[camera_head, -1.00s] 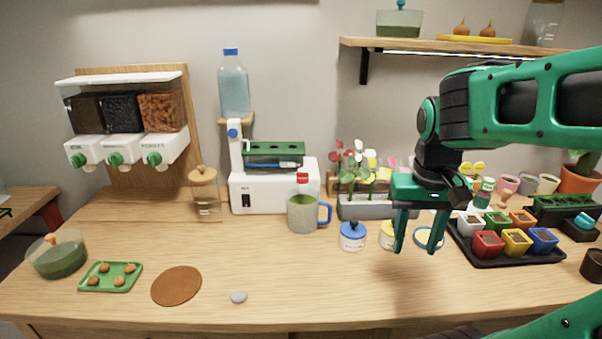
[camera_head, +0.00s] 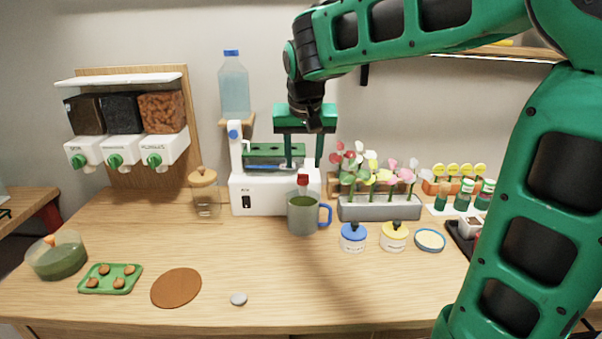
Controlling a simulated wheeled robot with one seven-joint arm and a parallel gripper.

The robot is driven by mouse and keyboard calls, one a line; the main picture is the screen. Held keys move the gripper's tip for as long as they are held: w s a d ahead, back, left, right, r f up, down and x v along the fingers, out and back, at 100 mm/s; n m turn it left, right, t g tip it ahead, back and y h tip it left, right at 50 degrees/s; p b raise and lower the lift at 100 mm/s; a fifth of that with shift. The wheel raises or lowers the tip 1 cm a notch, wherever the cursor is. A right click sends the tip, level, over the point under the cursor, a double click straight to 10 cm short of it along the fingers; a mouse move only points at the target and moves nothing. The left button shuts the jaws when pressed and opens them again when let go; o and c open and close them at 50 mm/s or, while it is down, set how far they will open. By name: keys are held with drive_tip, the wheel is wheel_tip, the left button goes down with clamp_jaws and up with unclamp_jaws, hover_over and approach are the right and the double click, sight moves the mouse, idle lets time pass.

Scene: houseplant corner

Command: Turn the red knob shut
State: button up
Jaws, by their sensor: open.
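The red knob (camera_head: 303,180) sits at the front right of the white machine (camera_head: 262,202), just above a grey-green mug (camera_head: 301,222) with a blue handle. The knob is small, and I cannot tell how far it is turned. My gripper (camera_head: 304,166) is open and points down, its two fingers apart. The fingertips appear just above the knob, one to each side of it in the picture. I see no contact with the knob. The fingers cover part of the machine's right end.
A water bottle (camera_head: 234,88) stands on a small shelf behind the machine. A flower planter (camera_head: 380,210) is right of the mug. Blue-lidded (camera_head: 353,239) and yellow-lidded (camera_head: 394,237) jars stand in front of it.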

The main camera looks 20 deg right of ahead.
sight(303, 174)
drive_tip(key=shift+x, duration=2.6)
drive_tip(key=shift+c, duration=0.5)
drive_tip(key=c, duration=0.9)
